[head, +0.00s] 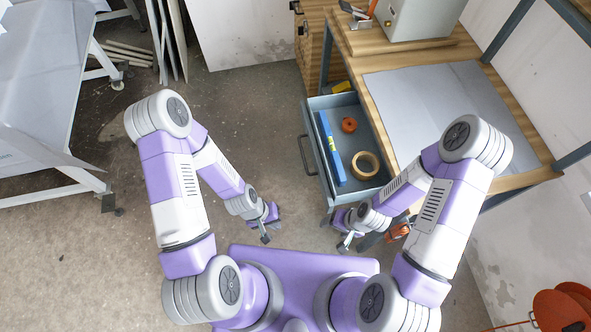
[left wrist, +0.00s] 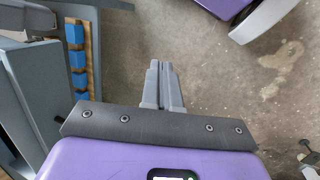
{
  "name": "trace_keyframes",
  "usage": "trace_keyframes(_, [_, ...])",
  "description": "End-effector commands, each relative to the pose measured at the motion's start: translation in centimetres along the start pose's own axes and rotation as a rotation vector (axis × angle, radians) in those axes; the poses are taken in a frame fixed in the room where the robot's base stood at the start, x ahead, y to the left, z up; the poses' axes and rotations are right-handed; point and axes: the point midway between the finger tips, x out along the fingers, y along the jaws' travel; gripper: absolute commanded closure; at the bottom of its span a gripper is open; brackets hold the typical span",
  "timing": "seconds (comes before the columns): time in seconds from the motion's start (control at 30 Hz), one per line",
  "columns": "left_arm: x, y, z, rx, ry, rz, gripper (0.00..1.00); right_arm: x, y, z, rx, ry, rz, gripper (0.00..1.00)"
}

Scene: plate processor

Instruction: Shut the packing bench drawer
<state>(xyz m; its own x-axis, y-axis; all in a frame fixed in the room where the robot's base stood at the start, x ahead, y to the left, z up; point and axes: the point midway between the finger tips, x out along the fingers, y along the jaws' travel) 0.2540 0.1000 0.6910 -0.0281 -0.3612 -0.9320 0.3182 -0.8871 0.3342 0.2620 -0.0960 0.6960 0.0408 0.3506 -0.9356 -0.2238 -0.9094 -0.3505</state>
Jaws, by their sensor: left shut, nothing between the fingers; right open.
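The packing bench (head: 375,90) has a wooden top with a grey mat and stands at the right in the head view. Its blue-grey drawer (head: 318,103) is open, pulled out to the left of the bench top. A dark bar handle (head: 307,155) is on the drawer's left-facing front. My left gripper (head: 265,237) is shut and empty, below and left of the drawer, apart from the handle; its closed fingers also show in the left wrist view (left wrist: 162,88). My right gripper (head: 344,243) is open, just below the drawer's near end, touching nothing that I can make out.
A grey table (head: 40,80) stands at the left. An orange reel (head: 563,308) is at lower right. The floor (head: 250,110) left of the drawer is clear.

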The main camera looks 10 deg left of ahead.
Motion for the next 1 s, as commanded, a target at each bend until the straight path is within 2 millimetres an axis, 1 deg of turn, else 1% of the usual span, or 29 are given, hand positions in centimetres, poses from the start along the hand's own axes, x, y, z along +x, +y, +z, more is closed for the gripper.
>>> trace_keyframes(0.03, [1.2,-0.8,0.1,-0.078,-0.047,0.002,1.0,1.0,0.4,0.0,0.001,-0.001,0.001,0.28])
trace_keyframes(0.13, [3.0,-1.6,0.8,-0.298,-0.189,0.033,1.0,2.5,1.0,-0.1,0.002,-0.001,0.001,0.28])
trace_keyframes(0.2, [3.9,-1.5,1.0,-0.484,-0.31,0.095,1.0,3.8,1.5,-0.1,0.002,-0.001,0.001,0.28])
trace_keyframes(0.27, [4.2,-0.8,0.7,-0.641,-0.415,0.176,1.0,4.8,1.9,-0.1,0.002,-0.002,0.001,0.28])
trace_keyframes(0.3, [4.2,-0.1,0.2,-0.741,-0.482,0.243,1.0,5.4,2.1,-0.2,0.002,-0.001,0.001,0.28])
trace_keyframes(0.37, [3.7,0.8,-1.2,-0.875,-0.574,0.358,1.0,6.3,2.5,-0.2,0.002,-0.002,0.001,0.28])
trace_keyframes(0.4, [3.2,1.4,-2.3,-0.952,-0.629,0.442,1.0,6.9,2.7,-0.2,0.002,-0.002,0.001,0.28])
trace_keyframes(0.47, [2.2,2.0,-4.3,-1.048,-0.698,0.569,1.0,7.6,2.9,-0.3,0.002,-0.001,0.001,0.28])
trace_keyframes(0.5, [1.5,2.2,-5.7,-1.098,-0.736,0.651,1.0,8.0,3.1,-0.3,0.002,-0.001,0.001,0.28])
trace_keyframes(0.6, [-0.4,2.2,-8.6,-1.186,-0.803,0.83,1.0,8.7,3.3,-0.3,0.002,-0.001,0.001,0.28])
trace_keyframes(0.7, [-1.8,1.9,-10.6,-1.23,-0.84,0.951,1.0,9.1,3.5,-0.3,0.001,-0.001,0.001,0.28])
trace_keyframes(0.8, [-2.5,1.9,-11.5,-1.245,-0.856,1.009,1.0,9.3,3.5,-0.4,0.001,-0.001,0.001,0.28])
trace_keyframes(0.87, [-2.6,2.3,-11.7,-1.247,-0.861,1.021,1.0,9.4,3.6,-0.4,0.001,-0.001,0.001,0.28])
trace_keyframes(1.0, [-1.9,4.2,-11.7,-1.246,-0.864,1.019,1.0,9.8,3.7,-0.4,0.001,0.0,0.001,0.28])
